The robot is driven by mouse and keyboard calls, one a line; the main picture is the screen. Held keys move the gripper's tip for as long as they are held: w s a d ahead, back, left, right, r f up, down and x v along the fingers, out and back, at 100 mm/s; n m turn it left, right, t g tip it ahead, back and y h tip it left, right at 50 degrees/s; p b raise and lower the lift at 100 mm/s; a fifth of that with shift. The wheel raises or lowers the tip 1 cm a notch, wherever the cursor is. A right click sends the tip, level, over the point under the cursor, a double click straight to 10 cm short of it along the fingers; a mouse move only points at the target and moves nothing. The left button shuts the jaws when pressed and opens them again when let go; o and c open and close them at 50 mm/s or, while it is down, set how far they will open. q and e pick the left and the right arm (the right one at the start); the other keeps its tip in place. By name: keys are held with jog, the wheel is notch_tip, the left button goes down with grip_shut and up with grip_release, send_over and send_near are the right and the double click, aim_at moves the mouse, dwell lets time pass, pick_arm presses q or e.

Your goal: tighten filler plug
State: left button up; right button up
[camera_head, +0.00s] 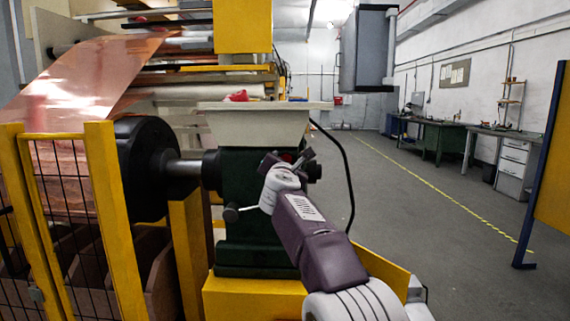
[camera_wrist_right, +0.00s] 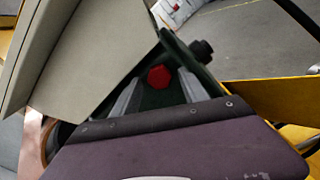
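The filler plug (camera_wrist_right: 159,77) is a red hexagonal head on the dark green gearbox housing (camera_head: 240,236). In the head view only a bit of red (camera_head: 287,157) shows at my right gripper (camera_head: 287,160). In the right wrist view the two grey fingers (camera_wrist_right: 158,88) are spread, with the plug showing between them and clear gaps on both sides. I cannot tell how far the fingertips are from the plug in depth. My left gripper is in neither view.
A beige tray (camera_head: 258,125) with a red item (camera_head: 237,96) on it sits right above the housing, close to my right gripper. A black cable (camera_head: 345,170) hangs at the right. A yellow fence (camera_head: 112,215) and copper foil (camera_head: 85,80) stand left. Open floor lies right.

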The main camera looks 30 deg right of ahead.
jog(key=b+v, duration=0.1)
jog(key=v, duration=0.8)
jog(key=shift+b, duration=0.4)
jog(key=shift+a, duration=0.1)
